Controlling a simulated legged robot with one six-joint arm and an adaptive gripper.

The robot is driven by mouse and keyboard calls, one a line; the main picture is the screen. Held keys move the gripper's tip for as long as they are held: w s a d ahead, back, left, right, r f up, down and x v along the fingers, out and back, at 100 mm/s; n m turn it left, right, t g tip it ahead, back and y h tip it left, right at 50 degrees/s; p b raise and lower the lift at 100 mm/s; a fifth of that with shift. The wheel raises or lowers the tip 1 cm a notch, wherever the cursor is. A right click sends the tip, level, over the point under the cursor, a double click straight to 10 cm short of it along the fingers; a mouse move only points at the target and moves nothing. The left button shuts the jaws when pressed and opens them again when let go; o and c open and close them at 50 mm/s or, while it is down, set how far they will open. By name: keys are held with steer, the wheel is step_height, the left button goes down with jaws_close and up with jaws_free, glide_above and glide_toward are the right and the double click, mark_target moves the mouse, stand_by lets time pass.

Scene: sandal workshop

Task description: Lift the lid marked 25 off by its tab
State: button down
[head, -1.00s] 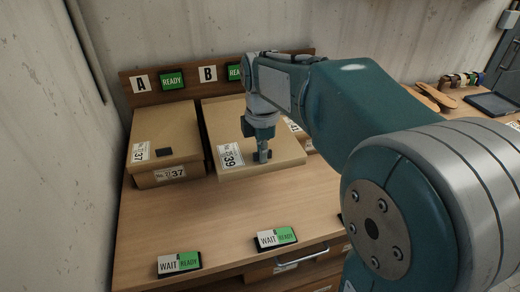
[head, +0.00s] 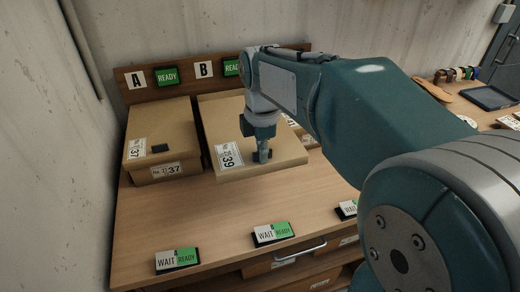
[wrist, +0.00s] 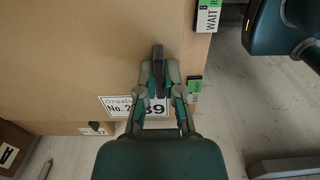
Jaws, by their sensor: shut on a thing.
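A cardboard lid (head: 240,112) sits in the middle place under sign B in the head view. Its label (head: 230,155) shows a large 39; in the wrist view the label (wrist: 118,105) reads "No. 2" and then a part hidden by my finger, so I cannot read 25 in full. My gripper (head: 262,155) points down at the lid's front edge and is shut on the lid's dark tab (wrist: 158,58). No box wall shows under this lid in the head view, and I cannot tell how high the lid is.
A lidded box marked 37 (head: 165,125) stands close on the left. Another box, partly hidden by my arm, is on the right. WAIT/READY signs (head: 177,260) (head: 272,234) line the front edge of the wooden bench (head: 140,215). The bench in front of the boxes is clear.

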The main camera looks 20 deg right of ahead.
steer(key=shift+s+r, duration=0.4)
steer(key=shift+s, duration=0.6)
steer(key=shift+s+r, duration=0.35)
steer(key=shift+s, duration=0.65)
steer(key=shift+s+r, duration=0.4)
steer(key=shift+s, duration=0.6)
